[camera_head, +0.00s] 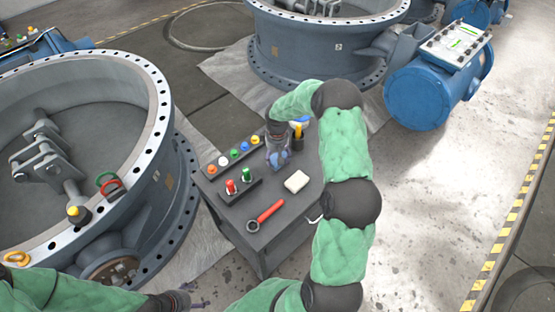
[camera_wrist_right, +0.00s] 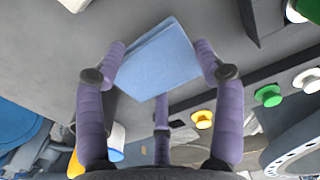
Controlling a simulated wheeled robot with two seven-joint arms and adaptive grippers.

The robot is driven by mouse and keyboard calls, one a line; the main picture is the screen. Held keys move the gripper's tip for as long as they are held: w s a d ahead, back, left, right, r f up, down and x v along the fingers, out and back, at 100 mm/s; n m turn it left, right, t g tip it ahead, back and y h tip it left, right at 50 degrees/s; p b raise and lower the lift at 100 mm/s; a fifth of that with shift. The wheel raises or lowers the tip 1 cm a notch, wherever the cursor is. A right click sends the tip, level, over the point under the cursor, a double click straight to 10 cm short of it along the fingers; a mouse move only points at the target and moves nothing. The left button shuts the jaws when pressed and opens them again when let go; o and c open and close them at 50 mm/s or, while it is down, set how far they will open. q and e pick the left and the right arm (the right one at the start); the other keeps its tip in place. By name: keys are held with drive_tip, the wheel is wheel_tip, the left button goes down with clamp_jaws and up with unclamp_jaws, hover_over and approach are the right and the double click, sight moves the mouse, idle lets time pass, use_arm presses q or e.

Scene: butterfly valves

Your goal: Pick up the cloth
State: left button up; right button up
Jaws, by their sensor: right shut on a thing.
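The blue folded cloth (camera_wrist_right: 158,62) is between the purple fingers of my right gripper (camera_wrist_right: 163,52) in the right wrist view. The gripper is shut on it, with a finger at each side edge. In the head view my right gripper (camera_head: 278,152) is over the far part of the small dark table, and the cloth is mostly hidden by the fingers there. I cannot tell whether the cloth still touches the tabletop. My left gripper (camera_head: 180,298) is low at the bottom of the head view, left of the table; its fingers are too small to tell open from shut.
The dark table (camera_head: 285,222) also bears a white block (camera_head: 297,181), a red-handled tool (camera_head: 265,216), red and green knobs (camera_head: 231,187) and a row of coloured knobs (camera_head: 233,154). Large grey valve bodies (camera_head: 150,180) stand left and behind. Open floor lies right.

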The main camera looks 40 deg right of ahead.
drive_tip(key=s+a+r+p, duration=0.2)
drive_tip(key=a+r+p, duration=0.2)
drive_tip(key=a+r, duration=0.5)
drive_tip(key=shift+a+r, duration=0.35)
drive_tip(key=shift+a, duration=2.05)
